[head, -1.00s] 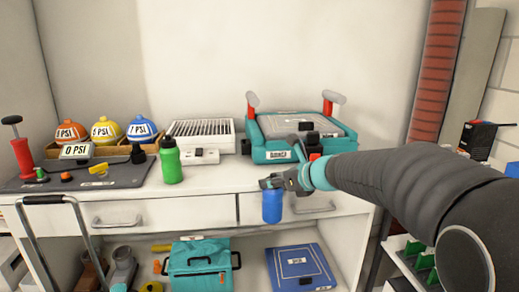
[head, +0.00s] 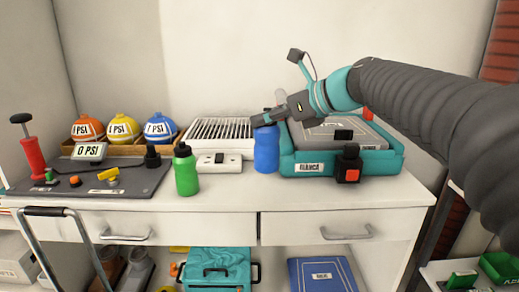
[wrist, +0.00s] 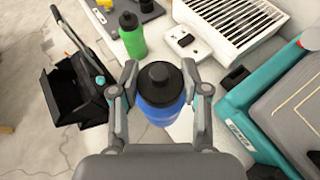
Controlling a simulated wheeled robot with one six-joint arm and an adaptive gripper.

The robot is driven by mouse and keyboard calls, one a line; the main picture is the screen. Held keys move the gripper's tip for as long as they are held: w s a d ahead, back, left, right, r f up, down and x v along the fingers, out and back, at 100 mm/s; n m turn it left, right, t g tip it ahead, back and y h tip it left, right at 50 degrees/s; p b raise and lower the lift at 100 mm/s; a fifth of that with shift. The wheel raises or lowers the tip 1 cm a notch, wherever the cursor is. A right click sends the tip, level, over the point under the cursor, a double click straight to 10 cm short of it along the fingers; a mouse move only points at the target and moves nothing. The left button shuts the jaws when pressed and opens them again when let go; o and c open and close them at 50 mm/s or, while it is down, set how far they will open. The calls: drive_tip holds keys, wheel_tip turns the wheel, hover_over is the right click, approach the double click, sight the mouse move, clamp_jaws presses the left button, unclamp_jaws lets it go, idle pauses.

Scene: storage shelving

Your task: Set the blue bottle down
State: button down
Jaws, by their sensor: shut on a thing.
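The blue bottle (head: 266,150) is upright, with a black cap that shows in the wrist view (wrist: 160,82). My gripper (head: 268,117) is shut on it near the top. In the wrist view the two fingers of my gripper (wrist: 160,85) stand on either side of the bottle's neck. In the head view the bottle is seen over the worktop (head: 225,190), between the white slatted unit and the teal case. I cannot tell whether its base touches the worktop.
A green bottle (head: 186,172) stands to the left. The white slatted unit (head: 222,132) is behind left, and the teal case (head: 300,168) is close on the right. A black block with an orange face (head: 348,165) stands before the case. The front worktop strip is clear.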

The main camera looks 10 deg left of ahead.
sight(279, 135)
drive_tip(key=w+a+f+b, duration=0.1)
drive_tip(key=w+a+f, duration=0.2)
drive_tip(key=a+f, duration=0.6)
drive_tip(key=shift+w+f, duration=0.25)
drive_tip(key=shift+f, duration=0.25)
drive_tip(key=c, duration=0.6)
unclamp_jaws()
drive_tip(key=v, duration=1.2)
